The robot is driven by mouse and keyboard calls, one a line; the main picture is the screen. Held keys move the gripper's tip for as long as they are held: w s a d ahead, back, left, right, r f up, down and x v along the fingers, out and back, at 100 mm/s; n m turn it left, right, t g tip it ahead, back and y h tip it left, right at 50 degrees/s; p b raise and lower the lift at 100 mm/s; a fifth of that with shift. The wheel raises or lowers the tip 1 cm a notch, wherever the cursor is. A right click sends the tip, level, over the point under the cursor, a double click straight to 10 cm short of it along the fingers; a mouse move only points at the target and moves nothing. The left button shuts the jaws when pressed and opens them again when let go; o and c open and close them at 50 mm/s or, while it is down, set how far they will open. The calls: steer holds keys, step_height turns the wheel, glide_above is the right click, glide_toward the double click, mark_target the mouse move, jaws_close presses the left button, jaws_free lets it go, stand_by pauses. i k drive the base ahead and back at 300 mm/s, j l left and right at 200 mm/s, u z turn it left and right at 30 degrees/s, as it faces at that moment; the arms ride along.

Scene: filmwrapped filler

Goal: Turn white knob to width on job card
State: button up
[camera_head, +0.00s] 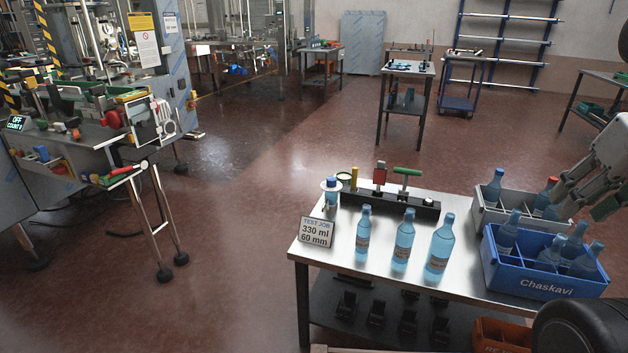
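The job card (317,232) stands at the left front corner of the steel table (340,262) and reads "TEST JOB 330 ml 60 mm". The filling machine (75,130) is at the far left, with a red knob (111,118) and a small display (15,123) reading "OFF" and a count line too small to read surely. A white part (163,115) shows at the machine's right end; I cannot tell whether it is the white knob. My gripper (586,200) is at the right edge, near the crates and far from the machine. Its fingers look apart, with nothing visible between them.
Several blue bottles (404,240) stand on the steel table. A dark block with coloured-handled tools (395,203) is behind them. A blue crate (545,283) and a grey crate (487,213) hold bottles at the right. Open floor (225,240) lies between table and machine.

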mark_target(60, 128)
steer(key=u, duration=1.85)
